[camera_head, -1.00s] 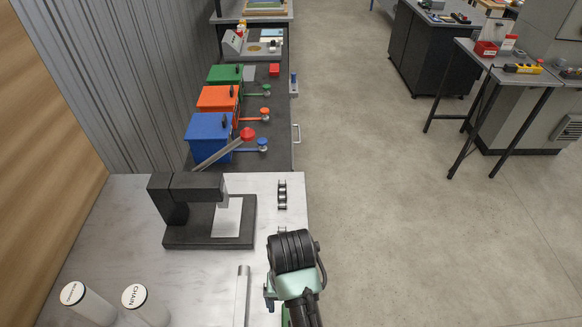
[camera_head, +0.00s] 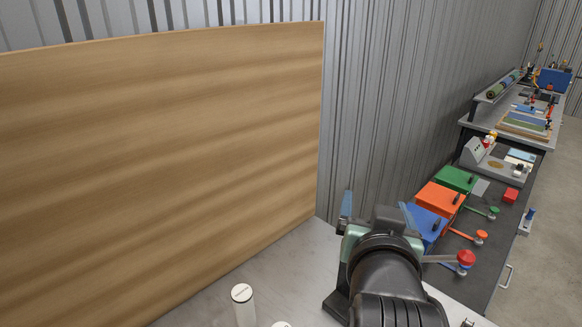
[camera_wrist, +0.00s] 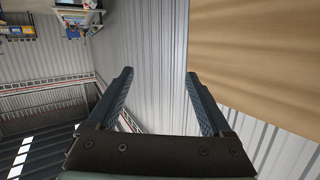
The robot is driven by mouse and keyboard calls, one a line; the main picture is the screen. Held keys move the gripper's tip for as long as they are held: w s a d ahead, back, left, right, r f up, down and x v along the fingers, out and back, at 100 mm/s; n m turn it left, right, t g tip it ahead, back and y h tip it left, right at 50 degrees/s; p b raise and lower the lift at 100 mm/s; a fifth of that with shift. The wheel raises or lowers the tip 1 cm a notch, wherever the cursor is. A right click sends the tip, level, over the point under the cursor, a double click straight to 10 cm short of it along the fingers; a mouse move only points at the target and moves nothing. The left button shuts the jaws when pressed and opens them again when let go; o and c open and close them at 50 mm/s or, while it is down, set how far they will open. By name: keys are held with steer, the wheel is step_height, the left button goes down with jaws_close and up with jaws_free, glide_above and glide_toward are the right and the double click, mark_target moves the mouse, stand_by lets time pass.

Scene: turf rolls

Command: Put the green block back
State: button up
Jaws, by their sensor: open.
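I cannot make out a loose green block in either current view. A green box (camera_head: 456,179) stands behind the orange box on the dark bench at the right of the head view; I cannot tell whether it relates to the block. My gripper (camera_head: 377,208) is raised in front of the grey wall, above the light worktop. In the wrist view my gripper (camera_wrist: 158,75) has its two blue-grey fingers wide apart, with nothing between them. My arm hides part of the worktop and the black stand there.
A wooden panel (camera_head: 170,160) rises along the left. A white cylinder (camera_head: 243,304) stands on the light worktop (camera_head: 285,258). An orange box (camera_head: 440,198), a blue box (camera_head: 428,222) and a red-knobbed lever (camera_head: 466,258) are right of my arm. Open floor (camera_head: 560,240) lies far right.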

steer(key=s+a+r+n+t, duration=0.1)
steer(key=a+r+t, duration=0.25)
steer(key=r, duration=0.45)
steer(key=s+a+r+n+t, duration=0.1)
steer(key=s+a+r+t, duration=0.2)
steer(key=r, duration=0.6)
steer(key=s+a+r+n+t+y, duration=0.1)
steer(key=s+a+r+t+y, duration=0.1)
steer(key=r, duration=0.4)
steer(key=s+a+r+n+t+y, duration=0.1)
steer(key=s+a+r+t, duration=0.3)
steer(key=s+a+r, duration=0.2)
steer(key=shift+s+r+y, duration=0.4)
steer(key=shift+s+r, duration=0.05)
steer(key=shift+s, duration=0.05)
